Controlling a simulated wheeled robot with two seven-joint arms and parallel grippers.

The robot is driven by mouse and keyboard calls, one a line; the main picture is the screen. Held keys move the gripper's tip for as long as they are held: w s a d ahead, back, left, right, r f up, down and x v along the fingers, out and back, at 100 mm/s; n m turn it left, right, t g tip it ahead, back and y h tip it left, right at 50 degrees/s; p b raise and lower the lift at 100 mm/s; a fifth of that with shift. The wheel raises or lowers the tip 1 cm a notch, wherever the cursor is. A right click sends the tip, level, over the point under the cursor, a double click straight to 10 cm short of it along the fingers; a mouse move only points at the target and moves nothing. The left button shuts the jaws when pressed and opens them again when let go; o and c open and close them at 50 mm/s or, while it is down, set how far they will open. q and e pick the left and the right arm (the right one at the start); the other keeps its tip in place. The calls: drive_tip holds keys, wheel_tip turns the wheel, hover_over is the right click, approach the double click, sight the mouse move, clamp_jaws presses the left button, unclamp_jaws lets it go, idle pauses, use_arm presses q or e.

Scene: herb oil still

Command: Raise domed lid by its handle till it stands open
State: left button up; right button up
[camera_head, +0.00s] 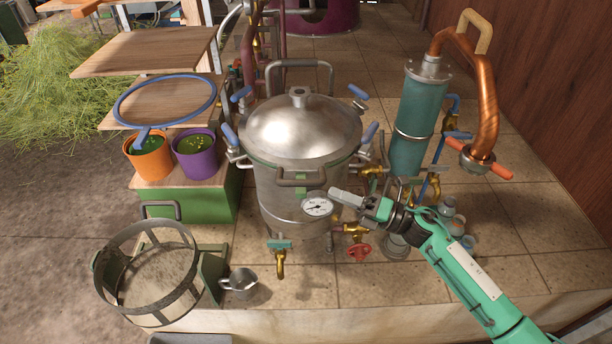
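The domed lid (300,128) is shiny metal and lies closed on the round steel pot (280,205). Another tall grey handle loop (300,63) rises behind the lid. My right gripper (338,195) comes from the lower right, its tip near the pot's front wall, just right of and below the front handle and beside the pressure gauge (317,206). It appears apart from the handle. Its finger gap is not clear. My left gripper is not in view.
Blue-handled clamps (229,134) surround the lid. A teal column (412,125) with a copper pipe (487,100) stands right. An orange bucket (150,160) and a purple bucket (196,158) stand left. A mesh basket (100,268) and metal cup (239,281) are in front.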

sight(306, 183)
drive_tip(key=p+x, duration=0.1)
drive_tip(key=x, duration=0.2)
drive_tip(key=p+x, duration=0.1)
drive_tip(key=x, duration=0.2)
drive_tip(key=shift+w+a+r, duration=0.1)
drive_tip(key=shift+a+r, duration=0.15)
drive_tip(key=shift+r, duration=0.05)
drive_tip(key=shift+p+x, duration=0.45)
drive_tip(key=shift+x, duration=0.35)
drive_tip(key=shift+f, duration=0.15)
clamp_jaws()
